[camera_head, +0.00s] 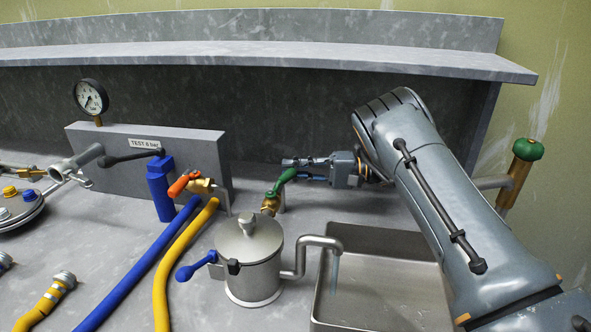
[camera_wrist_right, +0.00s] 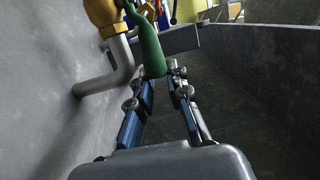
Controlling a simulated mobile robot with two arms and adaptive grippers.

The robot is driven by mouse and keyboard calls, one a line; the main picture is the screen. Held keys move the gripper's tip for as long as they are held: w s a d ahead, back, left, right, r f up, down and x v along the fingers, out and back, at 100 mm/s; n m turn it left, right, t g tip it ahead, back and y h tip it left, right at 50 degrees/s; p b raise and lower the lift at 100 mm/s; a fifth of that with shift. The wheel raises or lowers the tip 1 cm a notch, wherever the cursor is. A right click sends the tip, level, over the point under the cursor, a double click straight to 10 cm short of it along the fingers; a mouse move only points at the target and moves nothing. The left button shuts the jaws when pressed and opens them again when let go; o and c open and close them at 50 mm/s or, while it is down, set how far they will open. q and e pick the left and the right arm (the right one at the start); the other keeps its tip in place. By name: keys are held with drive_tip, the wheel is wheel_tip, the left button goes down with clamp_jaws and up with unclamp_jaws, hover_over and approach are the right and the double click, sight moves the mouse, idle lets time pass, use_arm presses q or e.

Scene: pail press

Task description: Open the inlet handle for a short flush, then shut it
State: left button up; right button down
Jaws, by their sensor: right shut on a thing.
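The green lever handle (camera_head: 283,181) sits on a brass valve (camera_head: 269,206) behind the lidded metal pail (camera_head: 248,258). I take it for the inlet handle. My right gripper (camera_head: 290,164) is shut on this handle's free end. In the right wrist view the green handle (camera_wrist_right: 150,52) reaches between the two fingertips (camera_wrist_right: 160,75), with the brass valve body (camera_wrist_right: 103,15) at upper left. A thin stream of water (camera_head: 336,272) falls from the pail's side spout (camera_head: 318,241) into the sink. My left gripper does not show.
The sink (camera_head: 385,243) lies right of the pail. A pail lever (camera_head: 190,271) is blue; a nearby valve has an orange handle (camera_head: 181,184). A blue hose (camera_head: 140,270) and yellow hose (camera_head: 175,255) run forward. A gauge (camera_head: 90,97) and grey block (camera_head: 205,150) stand behind.

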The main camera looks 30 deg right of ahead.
sight(293, 176)
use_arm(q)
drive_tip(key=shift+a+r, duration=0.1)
use_arm(e)
drive_tip(key=shift+s+a+f, duration=0.15)
drive_tip(key=shift+s+f, duration=0.05)
drive_tip(key=shift+f, duration=0.05)
drive_tip(key=s+p, duration=0.2)
drive_tip(key=s, duration=0.1)
drive_tip(key=shift+d+r+p, duration=0.2)
drive_tip(key=shift+d+p, duration=0.2)
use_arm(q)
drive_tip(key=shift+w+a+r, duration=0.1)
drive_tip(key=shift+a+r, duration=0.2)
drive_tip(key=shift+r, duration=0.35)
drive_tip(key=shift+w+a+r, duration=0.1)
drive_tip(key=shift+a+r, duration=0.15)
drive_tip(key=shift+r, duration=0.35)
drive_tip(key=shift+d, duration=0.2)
use_arm(e)
drive_tip(key=shift+d, duration=0.1)
